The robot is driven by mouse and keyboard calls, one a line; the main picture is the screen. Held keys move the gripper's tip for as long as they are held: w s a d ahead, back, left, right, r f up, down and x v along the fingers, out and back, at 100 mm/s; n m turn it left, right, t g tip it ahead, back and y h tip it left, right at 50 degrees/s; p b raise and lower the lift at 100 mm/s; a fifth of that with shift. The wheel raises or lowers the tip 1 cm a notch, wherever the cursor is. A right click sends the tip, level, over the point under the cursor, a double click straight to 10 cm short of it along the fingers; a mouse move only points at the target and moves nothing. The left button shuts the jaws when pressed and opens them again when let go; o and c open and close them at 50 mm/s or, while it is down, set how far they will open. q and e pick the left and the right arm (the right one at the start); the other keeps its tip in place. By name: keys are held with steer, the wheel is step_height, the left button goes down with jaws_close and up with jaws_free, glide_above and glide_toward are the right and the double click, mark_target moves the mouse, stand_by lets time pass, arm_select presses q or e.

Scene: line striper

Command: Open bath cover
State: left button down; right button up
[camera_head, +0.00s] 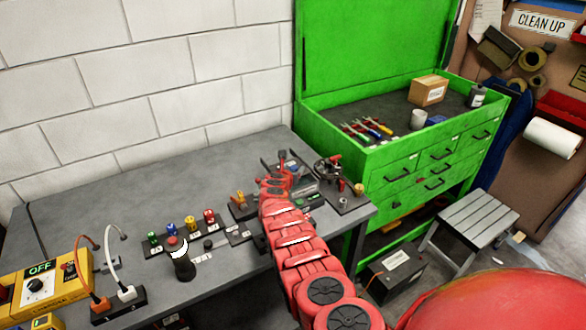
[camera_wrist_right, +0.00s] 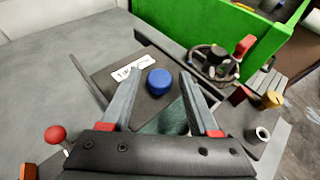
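In the right wrist view a dark flat plate (camera_wrist_right: 122,86), which looks like the bath cover, carries a round blue knob (camera_wrist_right: 159,81) and a white label (camera_wrist_right: 127,71), too small to read. My right gripper (camera_wrist_right: 162,76) is open, its two fingers pointing at the knob from either side. The knob shows between the fingertips with gaps on both sides; I cannot tell the depth. In the head view my red right arm reaches over the bench, and its gripper (camera_head: 283,163) hides most of the plate. My left gripper is not in view.
On the grey bench (camera_head: 110,185), a black valve fixture (camera_head: 328,170) stands right of my gripper. A row of coloured knobs (camera_head: 190,224) and a black joystick (camera_head: 181,262) lie left. A green tool cabinet (camera_head: 375,150) stands behind right. The back left bench is clear.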

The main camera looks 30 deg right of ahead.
steer(key=shift+d, duration=0.1)
jaws_close()
stand_by(1.1)
